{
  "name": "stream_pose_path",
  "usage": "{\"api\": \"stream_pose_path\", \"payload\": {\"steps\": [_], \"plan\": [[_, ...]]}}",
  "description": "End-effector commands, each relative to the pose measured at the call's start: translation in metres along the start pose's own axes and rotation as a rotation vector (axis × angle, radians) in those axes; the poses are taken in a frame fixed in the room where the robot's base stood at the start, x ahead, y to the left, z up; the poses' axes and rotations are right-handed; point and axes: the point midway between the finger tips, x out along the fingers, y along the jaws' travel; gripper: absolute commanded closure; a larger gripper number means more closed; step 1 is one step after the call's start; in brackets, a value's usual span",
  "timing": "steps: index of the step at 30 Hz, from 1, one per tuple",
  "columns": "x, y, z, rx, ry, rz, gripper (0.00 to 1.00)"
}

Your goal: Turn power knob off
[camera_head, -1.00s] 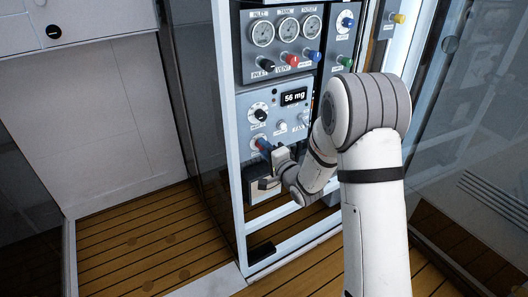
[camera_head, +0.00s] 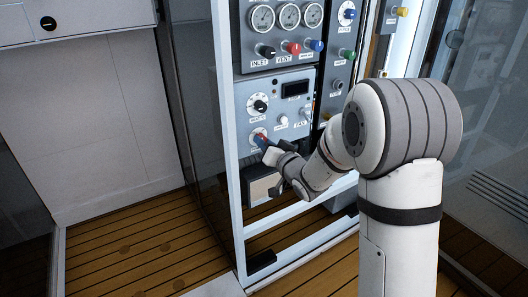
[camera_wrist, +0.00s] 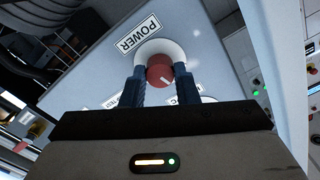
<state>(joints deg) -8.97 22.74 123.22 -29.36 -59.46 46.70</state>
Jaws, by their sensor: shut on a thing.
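The power knob (camera_wrist: 159,72) is red with a white pointer line and sits on a round white dial under a "POWER" label (camera_wrist: 139,33) in the wrist view. My gripper (camera_wrist: 153,84) has its two dark blue fingers on either side of the knob, shut on it. In the head view my gripper (camera_head: 267,144) is at the lower left of the panel (camera_head: 268,118) and covers most of the knob. The display (camera_head: 295,88) on this panel is dark.
Above are three gauges (camera_head: 289,16) and a row with a black knob (camera_head: 266,52), a red knob (camera_head: 294,48) and a blue knob (camera_head: 317,45). Another black knob (camera_head: 260,106) is just above my gripper. White frame posts (camera_head: 229,150) flank the panel.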

Motion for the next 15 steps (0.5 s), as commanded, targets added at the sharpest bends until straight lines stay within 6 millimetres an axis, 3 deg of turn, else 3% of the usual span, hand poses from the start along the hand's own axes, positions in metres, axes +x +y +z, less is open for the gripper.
{"api": "stream_pose_path", "payload": {"steps": [15], "plan": [[0.0, 0.0006, 0.0012, -0.416, 0.004, -0.001, 0.95]]}}
